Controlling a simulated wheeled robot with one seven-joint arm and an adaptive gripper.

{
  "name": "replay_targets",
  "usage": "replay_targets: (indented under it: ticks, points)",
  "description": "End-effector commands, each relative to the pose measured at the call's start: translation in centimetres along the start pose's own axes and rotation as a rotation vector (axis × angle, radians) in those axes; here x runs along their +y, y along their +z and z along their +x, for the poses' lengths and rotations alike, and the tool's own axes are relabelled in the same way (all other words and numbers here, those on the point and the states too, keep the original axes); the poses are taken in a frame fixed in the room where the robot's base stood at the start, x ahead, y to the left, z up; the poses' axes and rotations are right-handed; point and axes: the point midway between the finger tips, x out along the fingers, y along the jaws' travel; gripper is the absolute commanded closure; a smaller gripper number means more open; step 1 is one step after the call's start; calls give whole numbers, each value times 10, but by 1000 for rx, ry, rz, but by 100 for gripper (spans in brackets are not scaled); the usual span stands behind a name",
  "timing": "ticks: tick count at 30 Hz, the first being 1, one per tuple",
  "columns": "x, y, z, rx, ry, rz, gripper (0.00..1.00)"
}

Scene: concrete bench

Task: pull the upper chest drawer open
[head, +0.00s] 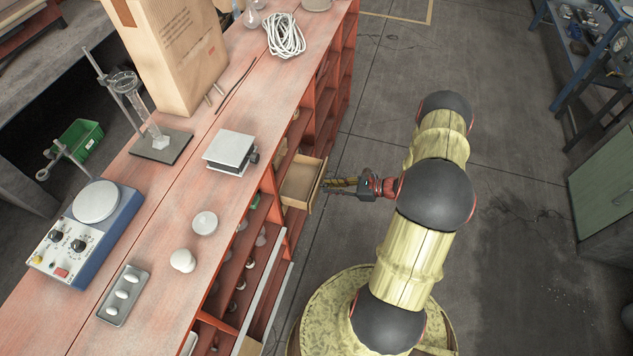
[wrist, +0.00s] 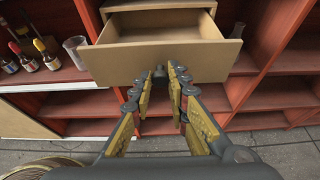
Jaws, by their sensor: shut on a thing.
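The upper chest drawer (head: 298,185) is a tan box standing partly pulled out of the red shelving, its empty inside showing from above. In the wrist view, its plain front panel (wrist: 165,60) faces me, and the open interior shows behind it. My gripper (wrist: 157,80) is at the middle of that front, its fingers shut on the small dark knob (wrist: 159,71). The knob is partly hidden between the fingertips. In the head view, my gripper (head: 328,185) reaches the drawer front from the right. The lower part of the chest is mostly hidden.
Small bottles (wrist: 28,60) and a glass beaker (wrist: 76,52) stand on the shelf left of the drawer. The bench top (head: 185,240) above carries a jack stand (head: 230,150), a stirrer (head: 85,225) and a paper bag (head: 175,50).

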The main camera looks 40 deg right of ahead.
Motion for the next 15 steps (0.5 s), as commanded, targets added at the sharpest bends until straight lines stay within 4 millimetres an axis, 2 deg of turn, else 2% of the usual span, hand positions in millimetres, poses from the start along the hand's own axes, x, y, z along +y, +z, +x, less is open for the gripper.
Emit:
replay_targets:
  ticks: [4, 13, 14, 15]
  points:
    - [-3, -3, -12, 0, -5, -4, 100]
    - [-3, -4, -12, -1, -4, -5, 100]
    - [-3, -4, -12, -1, -4, -5, 81]
    - [-3, -3, -12, -1, -4, -5, 79]
